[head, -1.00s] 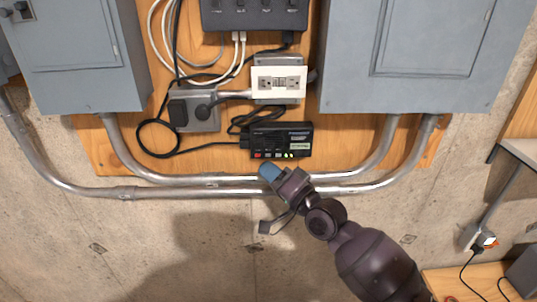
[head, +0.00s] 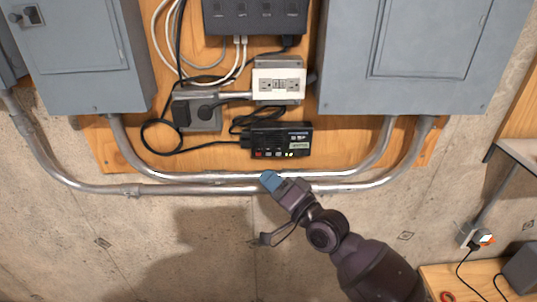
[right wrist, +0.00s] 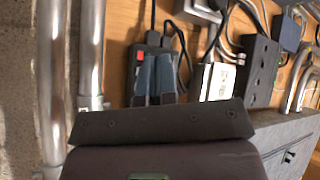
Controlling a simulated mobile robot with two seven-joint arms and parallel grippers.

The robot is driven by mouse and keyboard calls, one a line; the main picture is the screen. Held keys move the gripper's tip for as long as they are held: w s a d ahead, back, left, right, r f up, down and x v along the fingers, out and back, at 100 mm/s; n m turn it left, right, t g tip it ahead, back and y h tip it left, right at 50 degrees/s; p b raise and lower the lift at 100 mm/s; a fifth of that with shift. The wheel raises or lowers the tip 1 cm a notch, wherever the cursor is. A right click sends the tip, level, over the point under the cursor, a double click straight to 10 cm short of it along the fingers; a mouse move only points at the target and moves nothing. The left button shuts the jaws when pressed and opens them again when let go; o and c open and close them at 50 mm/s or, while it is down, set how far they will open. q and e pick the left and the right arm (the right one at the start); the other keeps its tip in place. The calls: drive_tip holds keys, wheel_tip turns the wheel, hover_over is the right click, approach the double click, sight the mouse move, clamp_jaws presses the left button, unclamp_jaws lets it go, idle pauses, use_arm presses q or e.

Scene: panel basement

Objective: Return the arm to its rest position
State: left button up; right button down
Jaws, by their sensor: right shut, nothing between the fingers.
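My right gripper (head: 269,182) is in the lower middle of the head view, its blue fingertips shut with nothing between them. It is just below the black modem-like box (head: 280,141) with small lit lights, in front of the metal conduits. In the right wrist view the blue fingers (right wrist: 154,78) stand close together, partly over the dark box with a red switch (right wrist: 139,68). My left gripper is not in either view.
Grey metal cabinets (head: 75,55) and (head: 405,60) flank the wooden board. Horizontal conduits (head: 215,189) run below it. A white outlet (head: 279,85) and black cables are above. A shelf (head: 515,150) and a wooden bench (head: 450,278) are at right. Bare concrete wall fills the lower left.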

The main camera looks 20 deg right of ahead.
idle(0.3)
drive_tip(key=s+d+f+n+g+h, duration=0.2)
drive_tip(key=s+d+f+n+h, duration=0.15)
drive_tip(key=f, duration=0.45)
drive_tip(key=s+d+f+n+g+h, duration=0.1)
drive_tip(key=s+d+f+n+h, duration=0.3)
drive_tip(key=f, duration=0.4)
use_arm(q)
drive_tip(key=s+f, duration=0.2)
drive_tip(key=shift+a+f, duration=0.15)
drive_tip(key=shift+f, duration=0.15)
use_arm(e)
drive_tip(key=s+d+f+g+h, duration=0.1)
drive_tip(key=s+f+g, duration=0.1)
drive_tip(key=s+f, duration=0.4)
drive_tip(key=s+d+f+g+h, duration=0.1)
drive_tip(key=s+f, duration=0.5)
drive_tip(key=s, duration=0.6)
drive_tip(key=shift+d+f+g, duration=0.3)
drive_tip(key=shift+d+g, duration=0.2)
drive_tip(key=shift+d, duration=0.3)
